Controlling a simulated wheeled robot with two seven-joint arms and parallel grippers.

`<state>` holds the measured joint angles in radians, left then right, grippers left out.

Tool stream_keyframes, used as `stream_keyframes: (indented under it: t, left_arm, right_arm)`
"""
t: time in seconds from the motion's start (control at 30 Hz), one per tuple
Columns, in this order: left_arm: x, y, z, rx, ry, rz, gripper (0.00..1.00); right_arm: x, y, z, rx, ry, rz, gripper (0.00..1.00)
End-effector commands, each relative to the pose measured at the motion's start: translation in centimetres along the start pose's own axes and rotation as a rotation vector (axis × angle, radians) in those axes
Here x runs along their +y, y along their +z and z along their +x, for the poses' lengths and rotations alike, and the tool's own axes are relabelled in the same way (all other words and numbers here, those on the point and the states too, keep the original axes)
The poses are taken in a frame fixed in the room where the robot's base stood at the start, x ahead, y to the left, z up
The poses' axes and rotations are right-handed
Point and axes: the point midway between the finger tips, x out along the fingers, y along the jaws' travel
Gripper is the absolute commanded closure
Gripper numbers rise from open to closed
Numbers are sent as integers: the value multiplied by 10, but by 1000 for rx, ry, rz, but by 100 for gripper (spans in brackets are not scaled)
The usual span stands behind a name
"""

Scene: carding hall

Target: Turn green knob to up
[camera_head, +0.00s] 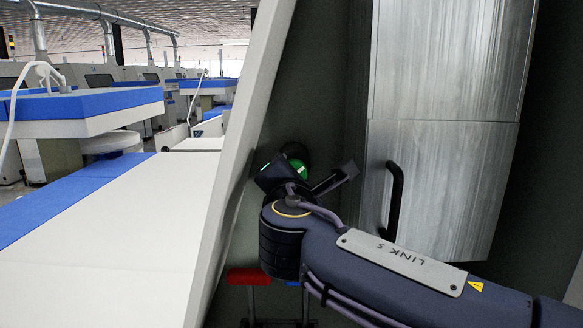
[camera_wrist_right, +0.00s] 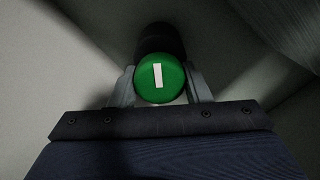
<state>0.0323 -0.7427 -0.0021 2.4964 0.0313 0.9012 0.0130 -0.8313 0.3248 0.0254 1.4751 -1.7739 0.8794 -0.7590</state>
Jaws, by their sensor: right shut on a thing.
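The green knob (camera_head: 298,168) is on the dark panel in the middle of the head view, partly hidden by my right gripper. In the right wrist view the green knob (camera_wrist_right: 152,84) has a round face with a white bar that stands nearly upright, and a black collar behind it. My right gripper (camera_wrist_right: 160,88) has one finger on each side of the knob and is shut on it. In the head view my right gripper (camera_head: 300,178) reaches the knob from below. My left gripper is not in view.
A grey metal cabinet door with a black handle (camera_head: 395,200) is right of the knob. A pale slanted panel edge (camera_head: 235,150) stands close on the left. A red handle (camera_head: 249,276) is below. A long white surface (camera_head: 130,240) lies at left.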

Motion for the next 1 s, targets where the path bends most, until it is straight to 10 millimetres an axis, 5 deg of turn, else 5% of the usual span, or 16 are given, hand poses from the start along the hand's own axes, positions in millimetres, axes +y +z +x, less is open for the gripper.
stream_keyframes:
  t: [1.0]
  left_arm:
    - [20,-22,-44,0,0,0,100]
  right_arm:
    - [-4,1,0,3,-2,-815,79]
